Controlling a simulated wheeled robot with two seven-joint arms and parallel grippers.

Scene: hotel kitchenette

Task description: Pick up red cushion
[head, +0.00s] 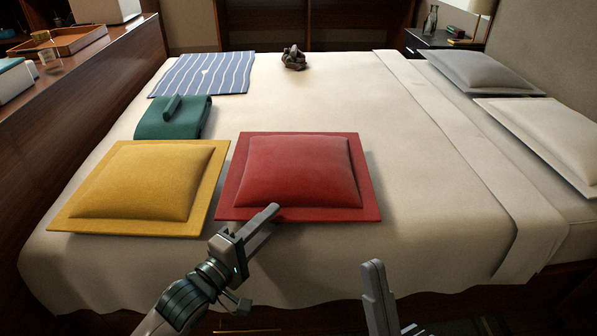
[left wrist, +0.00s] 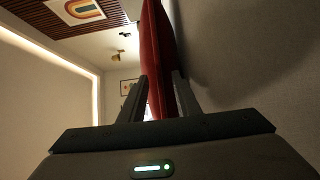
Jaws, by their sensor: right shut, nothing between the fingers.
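The red cushion (head: 297,172) lies flat near the front edge of the bed, with a thin flat border around its padded middle. My left gripper (head: 268,218) is at its front border, with one finger seen above the edge. In the left wrist view, the red cushion (left wrist: 158,70) stands edge-on between the two fingers of my left gripper (left wrist: 158,85). A gap shows beside the left finger, so the gripper looks open around the border. My right gripper (head: 374,268) is shut and empty, low in front of the bed, apart from the cushion.
A yellow cushion (head: 147,187) lies close on the left of the red one. A folded green item (head: 175,118), a striped blue cloth (head: 203,73) and a small dark object (head: 294,57) lie behind. The bed (head: 440,190) is bare to the right, before the pillows (head: 545,134).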

